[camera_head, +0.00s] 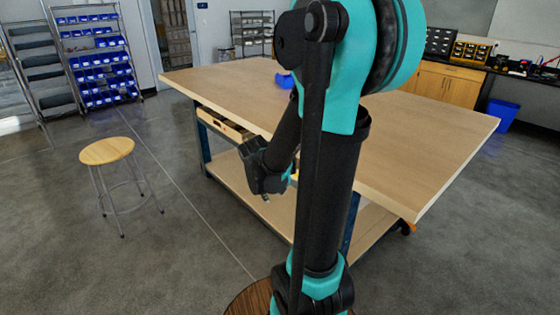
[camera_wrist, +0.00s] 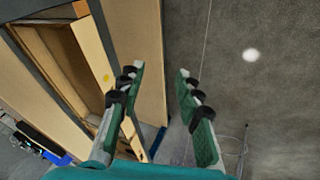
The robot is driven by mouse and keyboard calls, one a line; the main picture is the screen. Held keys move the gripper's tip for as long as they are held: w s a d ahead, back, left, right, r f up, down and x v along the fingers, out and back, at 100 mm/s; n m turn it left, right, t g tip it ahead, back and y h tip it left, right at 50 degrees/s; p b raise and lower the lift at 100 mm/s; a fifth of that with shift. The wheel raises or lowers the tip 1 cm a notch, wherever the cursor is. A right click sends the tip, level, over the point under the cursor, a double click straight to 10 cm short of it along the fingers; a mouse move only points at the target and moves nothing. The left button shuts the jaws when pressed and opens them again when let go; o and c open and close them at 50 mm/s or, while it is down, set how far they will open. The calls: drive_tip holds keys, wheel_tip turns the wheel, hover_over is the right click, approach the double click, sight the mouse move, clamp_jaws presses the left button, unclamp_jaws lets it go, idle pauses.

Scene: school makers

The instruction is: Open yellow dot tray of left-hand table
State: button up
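The tray (camera_wrist: 92,52) under the table has a pale wooden front with a yellow dot (camera_wrist: 106,77), seen in the wrist view. It stands partly pulled out, with its dark inside showing. In the head view the tray (camera_head: 222,122) juts from under the left side of the table top. My gripper (camera_wrist: 160,68) is open, and nothing shows between its fingers. Its left finger overlaps the near part of the tray front in the wrist view; I cannot tell whether they touch. In the head view my gripper (camera_head: 267,196) hangs beside the table, its fingers mostly hidden.
The wooden table (camera_head: 210,80) has a lower shelf (camera_head: 235,175) and blue legs. A round stool (camera_head: 107,151) stands on the left, with clear floor between it and the table. A blue bin (camera_head: 285,80) sits on the table, partly hidden by my arm. Racks stand behind.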

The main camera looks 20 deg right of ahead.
drive_tip(key=w+d+f+n+h, duration=0.1)
drive_tip(key=w+d+f+h, duration=0.15)
drive_tip(key=w, duration=0.75)
drive_tip(key=w+d+f+t+h, duration=0.15)
drive_tip(key=w+h, duration=0.25)
drive_tip(key=w, duration=0.5)
drive_tip(key=w+d+f+n+g+h, duration=0.1)
drive_tip(key=w+f+h, duration=0.2)
drive_tip(key=w, duration=0.7)
drive_tip(key=w+a+f+t+h, duration=0.25)
drive_tip(key=w+f+h, duration=0.2)
drive_tip(key=f, duration=0.25)
drive_tip(key=shift+n+g+y, duration=0.3)
drive_tip(key=shift+n+g, duration=0.1)
drive_tip(key=x, duration=1.7)
drive_tip(key=shift+w, duration=0.15)
drive_tip(key=shift+c, duration=0.3)
clamp_jaws()
